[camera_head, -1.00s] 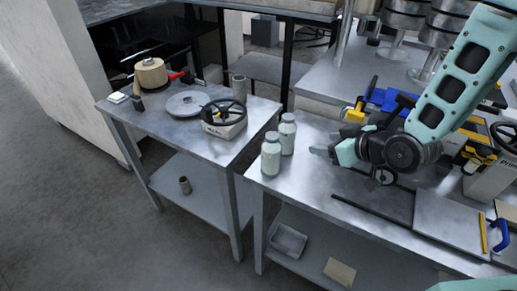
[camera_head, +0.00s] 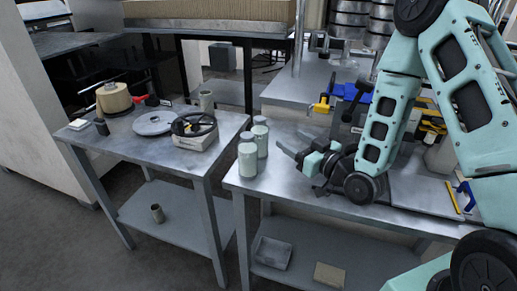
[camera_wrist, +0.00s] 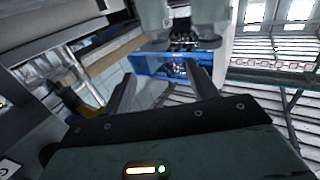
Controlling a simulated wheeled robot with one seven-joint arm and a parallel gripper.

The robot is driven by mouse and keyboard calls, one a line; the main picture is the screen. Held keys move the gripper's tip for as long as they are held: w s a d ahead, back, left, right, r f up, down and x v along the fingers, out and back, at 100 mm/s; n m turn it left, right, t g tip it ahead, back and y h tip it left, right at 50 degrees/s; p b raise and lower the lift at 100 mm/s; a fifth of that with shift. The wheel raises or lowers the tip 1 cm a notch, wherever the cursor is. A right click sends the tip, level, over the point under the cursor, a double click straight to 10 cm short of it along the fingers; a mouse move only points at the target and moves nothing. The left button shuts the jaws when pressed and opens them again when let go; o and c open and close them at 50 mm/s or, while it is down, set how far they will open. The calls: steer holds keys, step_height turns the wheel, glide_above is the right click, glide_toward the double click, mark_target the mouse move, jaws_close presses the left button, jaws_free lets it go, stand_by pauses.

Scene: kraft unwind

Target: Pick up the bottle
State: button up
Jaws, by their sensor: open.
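Two pale grey-green bottles with lids stand upright near the left end of the metal workbench. The front bottle (camera_head: 247,160) is close to the bench's edge, and the rear bottle (camera_head: 261,140) stands just behind it to the right. My gripper (camera_head: 291,142) is right of both bottles, apart from them, with its fingers spread and pointing left towards them. In the wrist view my gripper (camera_wrist: 163,88) shows two separated fingers with nothing between them. Pale rounded shapes at the top of that view may be the bottles, but I cannot tell.
A side table (camera_head: 185,160) at left carries a handwheel unit (camera_head: 194,130), a round disc (camera_head: 153,123) and a tan roll (camera_head: 113,98). A gap separates the two tables.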

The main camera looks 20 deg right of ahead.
steer(key=shift+w+a+f+b, duration=0.25)
steer(key=shift+w+f+b, duration=0.1)
steer(key=shift+b, duration=2.95)
steer(key=p, duration=0.2)
glide_toward(256, 117)
steer(key=x, duration=0.3)
steer(key=f+x, duration=0.1)
steer(key=x, duration=0.1)
steer(key=shift+w+d, duration=0.15)
steer(key=shift+w, duration=0.05)
steer(key=x, duration=0.3)
steer(key=p+x, duration=0.1)
steer(key=shift+w+r, duration=0.15)
steer(key=shift+r, duration=0.15)
steer(key=shift+w+f, duration=0.1)
steer(key=shift+w, duration=0.3)
jaws_close()
